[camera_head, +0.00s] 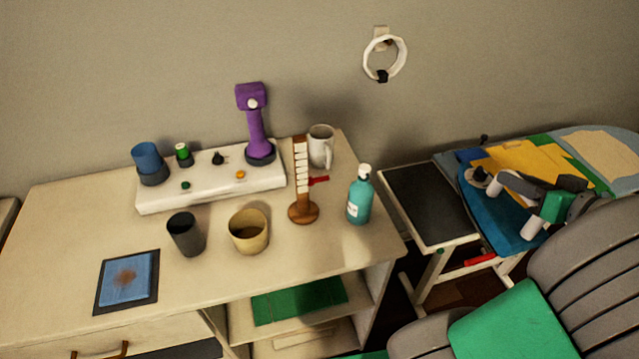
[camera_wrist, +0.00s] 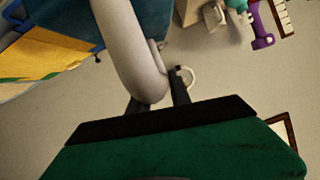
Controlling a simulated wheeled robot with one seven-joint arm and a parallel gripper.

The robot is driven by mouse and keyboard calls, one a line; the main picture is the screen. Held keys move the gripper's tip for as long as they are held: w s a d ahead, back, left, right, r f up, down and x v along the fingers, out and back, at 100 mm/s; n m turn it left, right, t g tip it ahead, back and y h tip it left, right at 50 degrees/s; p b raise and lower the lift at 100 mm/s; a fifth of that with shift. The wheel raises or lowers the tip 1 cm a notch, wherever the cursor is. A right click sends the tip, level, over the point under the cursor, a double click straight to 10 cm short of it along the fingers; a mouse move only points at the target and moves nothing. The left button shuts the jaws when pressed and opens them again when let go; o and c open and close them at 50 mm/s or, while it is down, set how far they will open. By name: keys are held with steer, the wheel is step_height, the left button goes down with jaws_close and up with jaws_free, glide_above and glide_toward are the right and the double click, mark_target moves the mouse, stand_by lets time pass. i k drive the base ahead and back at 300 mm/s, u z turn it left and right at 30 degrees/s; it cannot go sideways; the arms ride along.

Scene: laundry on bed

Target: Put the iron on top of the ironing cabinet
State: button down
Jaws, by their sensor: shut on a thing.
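My gripper (camera_wrist: 158,95) is shut on a long, pale, rounded thing that I take to be the iron (camera_wrist: 128,45); its far end runs out of the top of the wrist view. In the head view my gripper (camera_head: 552,203) is over the cloth-covered ironing board at the right, and the held thing is hard to make out among the pale and dark parts there. A pale wooden cabinet (camera_head: 65,225) with a drawer and open shelves stands at the left; I cannot tell whether it or the dark-topped stand (camera_head: 430,205) is the ironing cabinet.
The cabinet top carries a purple upright tool (camera_head: 253,125), a white tray (camera_head: 210,190), a white mug (camera_head: 321,147), a teal bottle (camera_head: 360,197) and several other items. Its front middle is clear. The dark-topped stand is bare.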

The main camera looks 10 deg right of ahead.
mark_target(41, 290)
steer(key=k, duration=1.15)
steer(key=u, duration=1.15)
steer(key=i, duration=1)
steer(key=u, duration=1.05)
steer(key=i, duration=0.6)
steer(key=u, duration=0.05)
